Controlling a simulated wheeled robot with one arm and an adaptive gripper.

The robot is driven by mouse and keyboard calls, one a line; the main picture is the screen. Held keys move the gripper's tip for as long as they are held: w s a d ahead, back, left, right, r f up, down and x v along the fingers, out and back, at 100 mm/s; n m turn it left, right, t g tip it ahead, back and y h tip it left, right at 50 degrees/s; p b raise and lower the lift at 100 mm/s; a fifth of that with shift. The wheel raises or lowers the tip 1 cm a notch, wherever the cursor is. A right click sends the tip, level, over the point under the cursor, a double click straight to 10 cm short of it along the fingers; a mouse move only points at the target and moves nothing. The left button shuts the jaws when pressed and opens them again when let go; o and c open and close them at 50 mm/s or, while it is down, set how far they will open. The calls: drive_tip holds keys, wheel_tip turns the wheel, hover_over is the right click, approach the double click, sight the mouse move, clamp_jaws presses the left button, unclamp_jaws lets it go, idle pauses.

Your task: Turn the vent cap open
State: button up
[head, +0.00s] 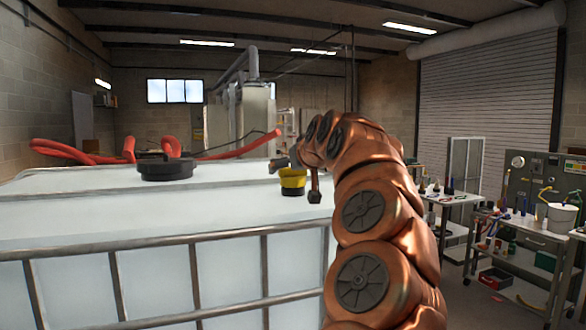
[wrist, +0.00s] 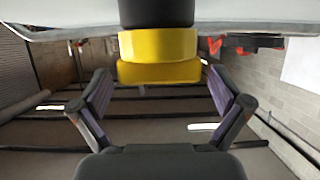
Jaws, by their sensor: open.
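The vent cap (head: 293,181) is yellow with a black base and stands upright on the white tank's top, near its right end. In the wrist view the yellow cap (wrist: 158,58) is ahead of my gripper, centred between the fingertips, with the black base above it in that upside-down picture. My gripper (wrist: 160,76) is open, with one finger on each side and a clear gap between each finger and the cap. In the head view my copper arm reaches over from the right, and part of the gripper is hidden behind it.
The white tank (head: 100,227) has a metal cage and a wide black lid (head: 165,169) left of the cap. Red hoses (head: 65,152) lie behind it. A workbench (head: 525,232) with tools and a bucket stands at right.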

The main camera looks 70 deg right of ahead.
drive_tip(key=v, duration=1.2)
drive_tip(key=shift+s, duration=0.1)
idle(0.5)
